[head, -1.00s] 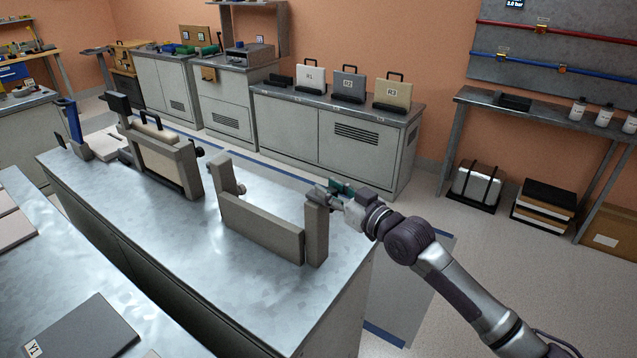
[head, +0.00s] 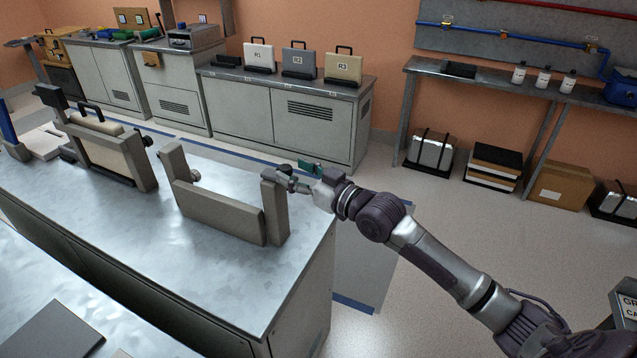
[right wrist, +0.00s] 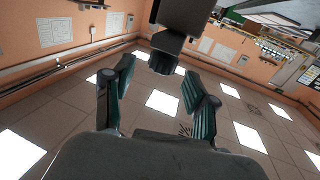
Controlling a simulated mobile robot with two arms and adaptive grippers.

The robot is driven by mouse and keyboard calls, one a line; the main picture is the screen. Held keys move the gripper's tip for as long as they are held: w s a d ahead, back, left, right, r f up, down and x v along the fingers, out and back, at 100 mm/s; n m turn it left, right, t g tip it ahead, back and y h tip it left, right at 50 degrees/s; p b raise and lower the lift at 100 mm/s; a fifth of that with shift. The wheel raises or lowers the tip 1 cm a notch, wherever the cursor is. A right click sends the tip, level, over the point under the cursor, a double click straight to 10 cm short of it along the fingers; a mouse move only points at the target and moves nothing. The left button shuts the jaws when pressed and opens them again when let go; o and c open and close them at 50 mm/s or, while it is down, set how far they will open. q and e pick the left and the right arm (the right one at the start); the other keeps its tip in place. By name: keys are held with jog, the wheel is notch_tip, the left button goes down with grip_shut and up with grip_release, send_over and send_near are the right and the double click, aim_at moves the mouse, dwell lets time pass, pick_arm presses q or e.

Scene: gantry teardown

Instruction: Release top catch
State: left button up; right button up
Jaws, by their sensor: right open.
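My right gripper (head: 297,176) is open, beside and slightly above the top of the right-hand post of the empty grey frame (head: 215,215) on the metal bench. A small dark part (head: 282,170) shows at the post's top, close to the fingers; I cannot tell whether it is the top catch or whether it is touched. In the right wrist view the two green-lined fingers (right wrist: 158,72) stand apart. A dark block (right wrist: 165,55) shows between and beyond their tips. My left gripper is out of view.
A second frame (head: 137,170) holding a pale handled panel (head: 105,150) stands farther left on the bench (head: 150,255). Cabinets with cases R1, R2 and R3 (head: 343,67) are behind. Clear floor lies right of the bench.

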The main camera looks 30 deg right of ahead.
jog(key=v, duration=0.9)
jog(key=shift+s, duration=0.1)
